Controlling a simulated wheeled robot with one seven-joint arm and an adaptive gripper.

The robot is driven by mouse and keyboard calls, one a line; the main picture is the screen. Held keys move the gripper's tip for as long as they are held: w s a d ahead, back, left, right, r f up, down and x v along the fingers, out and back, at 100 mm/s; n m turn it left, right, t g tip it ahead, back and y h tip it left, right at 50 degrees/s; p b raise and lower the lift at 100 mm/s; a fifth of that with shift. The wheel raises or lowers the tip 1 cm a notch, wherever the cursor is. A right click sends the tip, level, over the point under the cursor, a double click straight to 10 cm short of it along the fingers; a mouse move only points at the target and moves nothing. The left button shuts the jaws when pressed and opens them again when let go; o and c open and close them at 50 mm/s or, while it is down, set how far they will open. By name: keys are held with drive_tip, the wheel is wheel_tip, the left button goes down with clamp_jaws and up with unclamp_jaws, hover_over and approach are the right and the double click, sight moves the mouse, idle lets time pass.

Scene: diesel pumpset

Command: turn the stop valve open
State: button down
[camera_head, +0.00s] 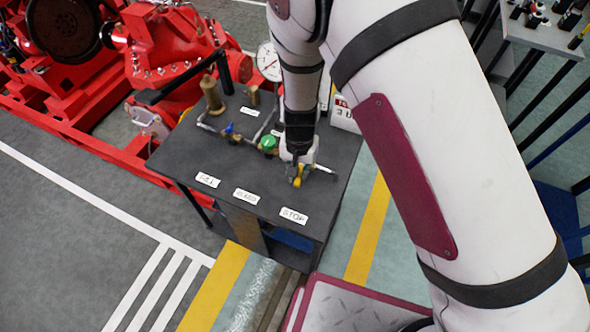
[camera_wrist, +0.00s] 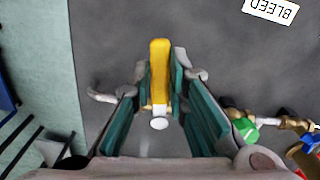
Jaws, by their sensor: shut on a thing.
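The stop valve's yellow handle (camera_wrist: 159,62) stands between the two fingers of my gripper (camera_wrist: 160,92) in the wrist view. The fingers have teal pads, and they are shut on the handle near its base. A small white round end (camera_wrist: 158,123) shows below the handle. In the head view the yellow handle (camera_head: 298,178) shows under my gripper (camera_head: 296,160), above the STOP label (camera_head: 293,215) on the dark table. The valve body is mostly hidden by the gripper.
A green valve (camera_head: 268,143) and a blue-handled valve (camera_head: 229,129) sit left along the pipe on the dark table (camera_head: 265,180). A brass fitting (camera_head: 212,95) and a white gauge (camera_head: 268,62) stand behind. Red machinery (camera_head: 165,45) is at the back left.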

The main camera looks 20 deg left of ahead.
drive_tip(key=d+n, duration=0.1)
drive_tip(key=n, duration=0.1)
drive_tip(key=w+d+n, duration=0.1)
drive_tip(key=d+n, duration=0.1)
drive_tip(key=shift+n+b, duration=0.3)
drive_tip(key=shift+b, duration=0.1)
drive_tip(key=n, duration=0.1)
drive_tip(key=w+d+n+b, duration=0.1)
drive_tip(key=shift+d+n, duration=0.15)
drive_tip(key=shift+n, duration=0.25)
drive_tip(key=w+d+n+b, duration=0.1)
drive_tip(key=n, duration=0.1)
drive_tip(key=w+n+b, duration=0.1)
drive_tip(key=n, duration=0.1)
drive_tip(key=shift+w+d+f, duration=0.1)
drive_tip(key=shift+w+d, duration=0.2)
drive_tip(key=shift+d, duration=0.1)
drive_tip(key=shift+w+d+n+b, duration=0.15)
drive_tip(key=shift+w+n+b, duration=0.55)
drive_tip(key=shift+n, duration=0.45)
drive_tip(key=shift+w+d+n+b, duration=0.15)
drive_tip(key=shift+w+n+b, duration=0.5)
drive_tip(key=shift+n, duration=0.5)
drive_tip(key=shift+s, duration=0.1)
drive_tip(key=c, duration=1.6)
unclamp_jaws()
drive_tip(key=shift+o, duration=0.2)
wheel_tip(320, 180, up, 12)
